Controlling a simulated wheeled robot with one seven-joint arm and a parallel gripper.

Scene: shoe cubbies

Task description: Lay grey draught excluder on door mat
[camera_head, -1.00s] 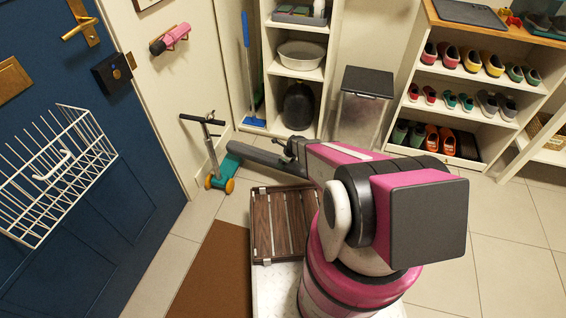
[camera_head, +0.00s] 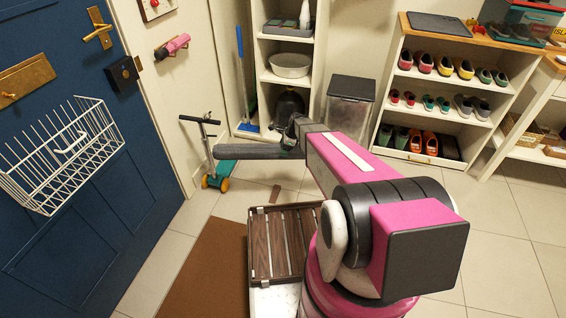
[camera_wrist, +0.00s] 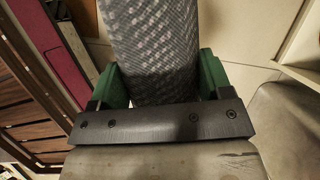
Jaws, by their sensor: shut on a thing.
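The grey draught excluder (camera_head: 248,152) is a long dark roll in the head view. It sticks out to the left from my gripper (camera_head: 292,146), roughly level and above the floor. In the wrist view its grey woven cloth (camera_wrist: 155,45) lies between the green fingers of my gripper (camera_wrist: 162,80), which is shut on it. The door mat (camera_head: 208,270) is a flat brown rectangle on the floor beside the blue door. The excluder is beyond the mat's far edge in the picture, not over its middle. The mat's near part is cut off by the frame.
A brown slatted rack (camera_head: 268,248) lies right of the mat, close to my base. A teal scooter (camera_head: 217,178) stands near the excluder's left end in the picture. A wire basket (camera_head: 62,150) hangs on the door. Shoe shelves (camera_head: 460,85) stand at the back right.

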